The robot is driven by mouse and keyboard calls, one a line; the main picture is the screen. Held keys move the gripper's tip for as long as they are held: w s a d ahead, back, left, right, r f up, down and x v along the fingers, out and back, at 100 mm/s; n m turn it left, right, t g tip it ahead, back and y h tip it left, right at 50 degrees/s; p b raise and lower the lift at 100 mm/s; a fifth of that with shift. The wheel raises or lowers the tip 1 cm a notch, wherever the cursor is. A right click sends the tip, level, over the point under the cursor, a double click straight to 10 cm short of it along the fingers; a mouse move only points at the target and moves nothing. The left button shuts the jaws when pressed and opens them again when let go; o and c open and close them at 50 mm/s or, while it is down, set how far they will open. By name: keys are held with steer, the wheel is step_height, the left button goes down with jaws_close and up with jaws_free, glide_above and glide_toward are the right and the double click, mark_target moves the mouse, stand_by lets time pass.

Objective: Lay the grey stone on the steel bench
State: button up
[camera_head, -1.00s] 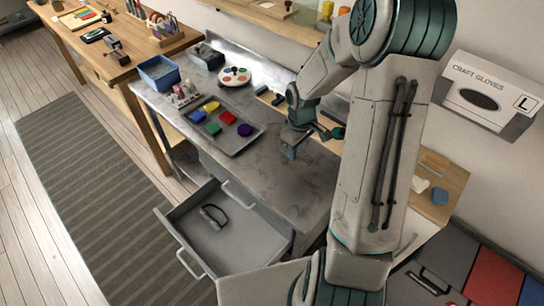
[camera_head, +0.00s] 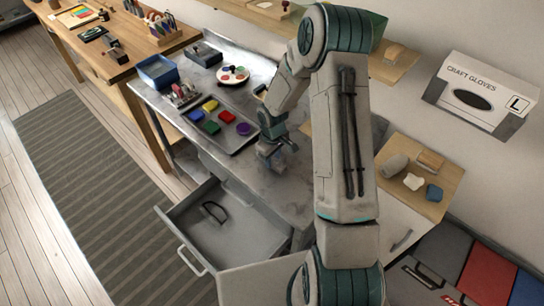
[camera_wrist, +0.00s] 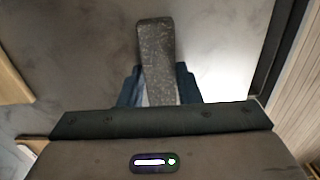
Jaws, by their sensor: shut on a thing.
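The grey stone (camera_wrist: 156,50) is a long speckled bar in the wrist view. My gripper (camera_wrist: 160,88) is shut on its near end, and its far end sticks out beyond the fingers. In the head view my gripper (camera_head: 270,156) is over the steel bench (camera_head: 277,197), right of the tray and behind the open drawer. The stone is too small and covered to make out clearly there. The bench also fills much of the wrist view (camera_wrist: 75,55). I cannot tell whether the stone touches the bench.
A grey tray (camera_head: 243,146) of coloured blocks lies left of my gripper. The open drawer (camera_head: 225,240) juts out in front and holds a dark curved thing. A blue bin (camera_head: 157,72) and a round palette (camera_head: 232,75) stand behind. Bare bench lies in front of my gripper.

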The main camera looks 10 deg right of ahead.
mark_target(273, 160)
steer(key=shift+f, duration=0.1)
steer(key=o, duration=1.1)
step_height(273, 160, up, 12)
steer(key=b, duration=0.1)
steer(key=s+r+m+t+h, duration=0.1)
steer(key=s+r+m+t, duration=0.15)
steer(key=s+r, duration=1)
steer(key=shift+s+a+r+m+t+y, duration=0.15)
steer(key=shift+s+r+m, duration=0.75)
steer(key=shift+s, duration=0.9)
steer(key=shift+s+d+r+m+t+y, duration=0.1)
steer(key=shift+s+r+m+t+y, duration=0.3)
steer(key=shift+s+r, duration=1.15)
steer(key=shift+s+a+r+m+t+h, duration=0.1)
steer(key=shift+s+r+m, duration=0.8)
steer(key=shift+s, duration=1.1)
